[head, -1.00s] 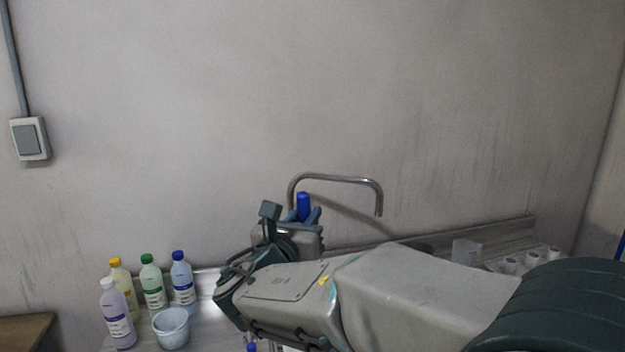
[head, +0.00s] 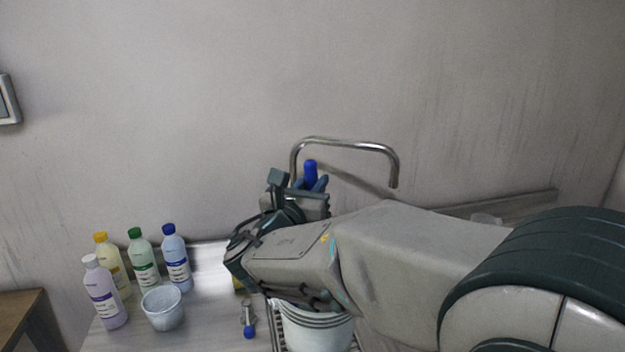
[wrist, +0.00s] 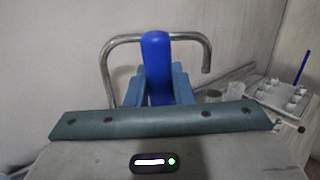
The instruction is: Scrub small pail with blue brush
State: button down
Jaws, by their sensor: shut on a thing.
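My gripper (head: 310,184) is raised near the faucet and shut on the blue brush (head: 311,170). In the wrist view, the brush's blue upright end (wrist: 157,62) stands between the two fingers of my gripper (wrist: 158,84); its lower part is hidden. A small pale pail (head: 163,309) stands upright on the counter at left, in front of the bottles and well apart from my gripper. Larger white pails (head: 318,332), seemingly nested, stand below my arm, which partly hides them.
Bottles with yellow (head: 111,268), green (head: 144,262), blue (head: 176,263) and white (head: 102,296) caps crowd the pail. A blue-ended tool (head: 249,328) lies on the counter. A curved metal faucet (head: 345,145) rises behind my gripper. A white rack (wrist: 283,96) shows at right.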

jog(key=shift+f+b, duration=7.75)
jog(key=shift+f, duration=1.6)
